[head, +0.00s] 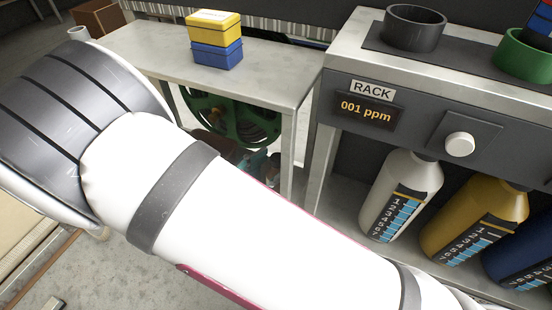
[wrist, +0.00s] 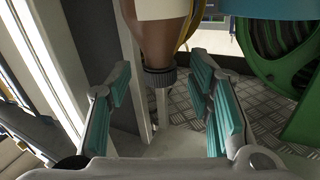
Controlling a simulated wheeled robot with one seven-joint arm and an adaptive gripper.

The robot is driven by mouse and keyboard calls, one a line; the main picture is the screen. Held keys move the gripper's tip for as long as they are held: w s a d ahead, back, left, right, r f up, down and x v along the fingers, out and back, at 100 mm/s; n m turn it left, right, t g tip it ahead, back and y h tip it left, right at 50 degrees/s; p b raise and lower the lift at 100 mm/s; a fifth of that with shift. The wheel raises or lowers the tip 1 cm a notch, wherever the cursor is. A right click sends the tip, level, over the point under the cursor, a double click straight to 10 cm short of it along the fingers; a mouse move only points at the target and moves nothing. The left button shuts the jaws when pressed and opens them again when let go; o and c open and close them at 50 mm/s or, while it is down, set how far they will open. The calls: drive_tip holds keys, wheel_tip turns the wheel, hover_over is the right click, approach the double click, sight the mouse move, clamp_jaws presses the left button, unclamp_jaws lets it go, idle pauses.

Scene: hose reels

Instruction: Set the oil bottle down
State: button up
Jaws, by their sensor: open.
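The oil bottle (wrist: 162,38), amber-brown with a pale label and a dark ridged cap (wrist: 160,77), shows at the top middle of the wrist view. Its cap end points toward my gripper, and its far end is cut off by the frame. My gripper (wrist: 158,72) is open, with teal-padded fingers on either side of the cap and visible gaps to both. I cannot tell how deep the cap lies between the fingers. In the head view, my arm covers much of the picture and the bottle cannot be made out clearly.
A green hose reel (head: 232,118) stands under the metal table (head: 270,75); it also shows in the wrist view (wrist: 285,45). Yellow and blue boxes (head: 215,38) sit on the table. At right, a rack (head: 365,90) holds white, yellow and blue bottles on its lower shelf.

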drive_tip(key=p+v, duration=0.2)
drive_tip(key=v, duration=0.7)
